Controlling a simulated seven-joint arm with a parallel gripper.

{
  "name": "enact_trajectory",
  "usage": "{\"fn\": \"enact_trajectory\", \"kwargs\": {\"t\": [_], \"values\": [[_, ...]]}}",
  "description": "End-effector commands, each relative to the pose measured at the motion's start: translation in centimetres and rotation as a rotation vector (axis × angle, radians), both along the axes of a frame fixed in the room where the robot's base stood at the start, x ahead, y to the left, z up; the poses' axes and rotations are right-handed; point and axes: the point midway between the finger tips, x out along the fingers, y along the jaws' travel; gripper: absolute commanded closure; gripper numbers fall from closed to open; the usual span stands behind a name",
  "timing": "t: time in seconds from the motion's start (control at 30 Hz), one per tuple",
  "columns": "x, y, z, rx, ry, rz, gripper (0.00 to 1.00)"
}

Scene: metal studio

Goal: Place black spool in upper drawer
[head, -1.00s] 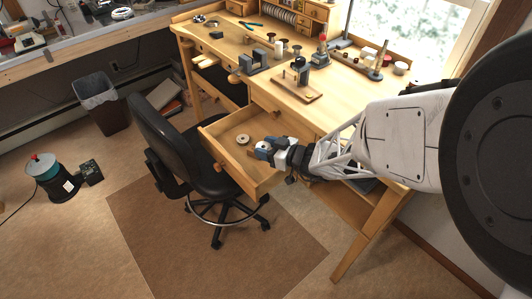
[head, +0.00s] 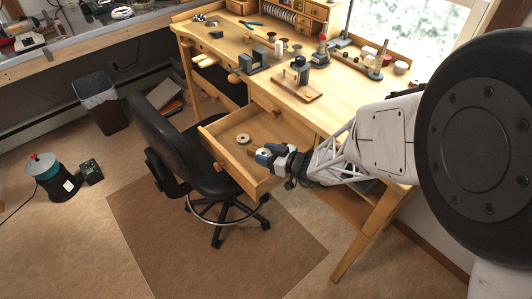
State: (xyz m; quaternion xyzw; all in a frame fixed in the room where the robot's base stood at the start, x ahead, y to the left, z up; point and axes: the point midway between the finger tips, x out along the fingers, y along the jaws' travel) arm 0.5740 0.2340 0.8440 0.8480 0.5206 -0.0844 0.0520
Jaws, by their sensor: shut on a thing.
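The upper drawer (head: 213,140) of the wooden bench is pulled open, with its inside facing up.
The wooden bench (head: 335,85) holds a vise (head: 253,63), several small spools and a tool on a wooden base (head: 298,92). A black chair (head: 172,140) stands close to the drawer's left side.

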Motion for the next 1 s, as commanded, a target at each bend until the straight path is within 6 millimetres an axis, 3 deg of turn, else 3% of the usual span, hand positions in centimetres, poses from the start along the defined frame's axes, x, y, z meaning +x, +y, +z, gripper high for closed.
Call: {"fn": "enact_trajectory", "kwargs": {"t": [0.3, 0.33, 0.47, 1.0], "values": [[0.0, 0.0, -0.4, 0.0, 0.0, 0.0, 0.73], [0.0, 0.0, -0.4, 0.0, 0.0, 0.0, 0.45], [0.0, 0.0, -0.4, 0.0, 0.0, 0.0, 0.25], [0.0, 0.0, 0.6, 0.0, 0.0, 0.0, 0.24]]}}
